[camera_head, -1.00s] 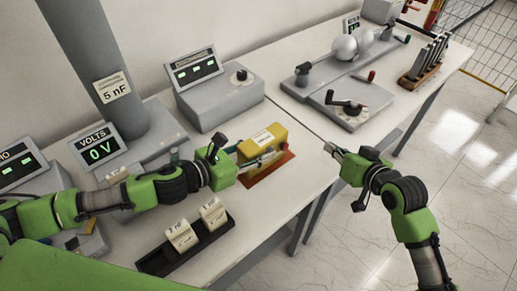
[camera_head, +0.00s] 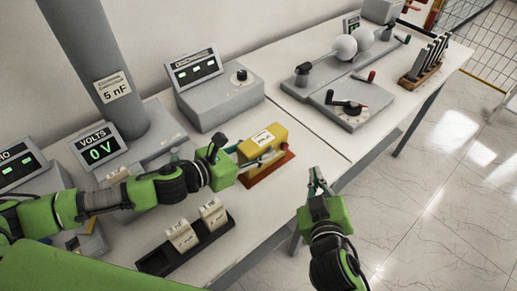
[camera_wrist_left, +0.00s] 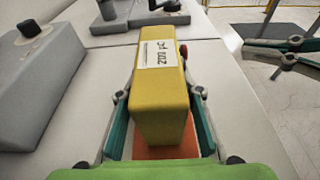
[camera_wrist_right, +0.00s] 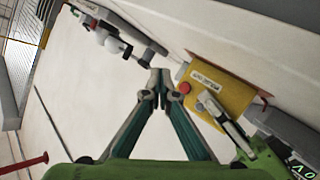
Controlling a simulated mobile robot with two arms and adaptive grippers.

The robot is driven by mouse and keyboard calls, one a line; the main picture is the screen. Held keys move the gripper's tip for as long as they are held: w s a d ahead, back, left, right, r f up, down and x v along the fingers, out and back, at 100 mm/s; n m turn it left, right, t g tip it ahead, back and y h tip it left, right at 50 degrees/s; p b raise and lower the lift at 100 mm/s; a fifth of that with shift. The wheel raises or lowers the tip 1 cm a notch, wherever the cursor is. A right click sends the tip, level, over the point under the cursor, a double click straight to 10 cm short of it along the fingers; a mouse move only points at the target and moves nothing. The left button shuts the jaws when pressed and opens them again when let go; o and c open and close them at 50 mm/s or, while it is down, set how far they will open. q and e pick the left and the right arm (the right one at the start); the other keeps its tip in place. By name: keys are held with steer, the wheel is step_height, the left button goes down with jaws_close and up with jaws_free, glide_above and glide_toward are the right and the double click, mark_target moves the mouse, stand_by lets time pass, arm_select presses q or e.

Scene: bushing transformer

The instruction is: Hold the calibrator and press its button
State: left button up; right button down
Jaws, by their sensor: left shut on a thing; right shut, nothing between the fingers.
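The calibrator is a yellow box (camera_head: 264,144) with a white label, standing upright on a red-orange base (camera_head: 270,170) near the table's front edge. My left gripper (camera_head: 257,160) is shut on it, with a finger on each side in the left wrist view (camera_wrist_left: 158,120). My right gripper (camera_head: 316,172) is shut and empty, apart from the calibrator, on the button side. Its closed tips (camera_wrist_right: 160,75) appear just left of the button in its own view.
A dark holder (camera_head: 213,238) with small white blocks stands in front of my left arm. A grey meter box (camera_head: 220,103) stands behind the calibrator. A device with two spheres (camera_head: 345,46) is farther back. Open floor lies right of the table.

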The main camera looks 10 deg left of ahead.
steer(key=shift+w+a, duration=0.9)
steer(key=shift+a, duration=0.25)
steer(key=shift+w+a, duration=0.95)
steer(key=shift+a, duration=0.15)
steer(key=shift+w+a, duration=0.9)
steer(key=shift+a, duration=0.25)
steer(key=shift+w+a, duration=0.3)
steer(key=shift+a, duration=0.05)
arm_select(q)
steer(key=shift+d, duration=0.1)
steer(key=shift+s, duration=0.1)
arm_select(e)
steer(key=shift+s+d+r, duration=0.1)
steer(key=shift+s+d, duration=0.2)
steer(key=shift+d, duration=0.05)
steer(key=shift+s+d, duration=1.05)
steer(key=shift+d, duration=0.2)
steer(key=shift+s+d, duration=0.9)
steer(key=shift+d, duration=0.2)
